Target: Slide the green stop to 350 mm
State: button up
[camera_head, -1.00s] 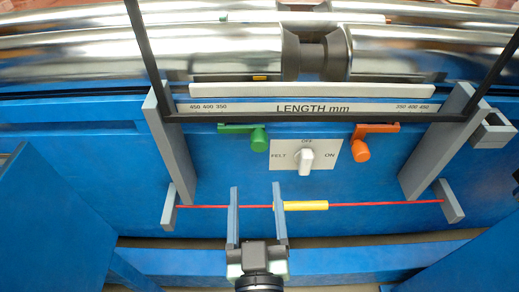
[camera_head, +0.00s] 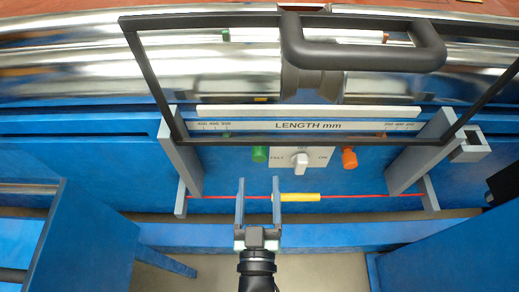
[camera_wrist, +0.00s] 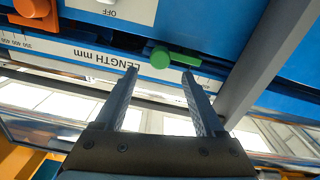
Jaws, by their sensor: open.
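The green stop (camera_head: 260,154) hangs under the left half of the white LENGTH mm scale (camera_head: 308,126). Its round knob is to the right, and a short green bar runs left to below the 350 mark; the exact reading is too small to tell. In the wrist view the green stop (camera_wrist: 160,56) shows beyond and between my fingertips. My gripper (camera_head: 258,180) is open and empty, in front of and just below the knob in the head view. In the wrist view my gripper (camera_wrist: 158,72) appears apart from the stop.
A red cord with a yellow sleeve (camera_head: 296,197) runs across below. A dark guard frame with a thick handle (camera_head: 360,55) crosses above. Grey side plates (camera_head: 180,155) flank the panel.

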aim_at(260, 159)
jog(key=w, duration=0.8)
jog(key=shift+w+d, duration=0.1)
jog(key=shift+w, duration=0.1)
jog(key=shift+c, duration=0.2)
grip_shut()
dwell(1.0)
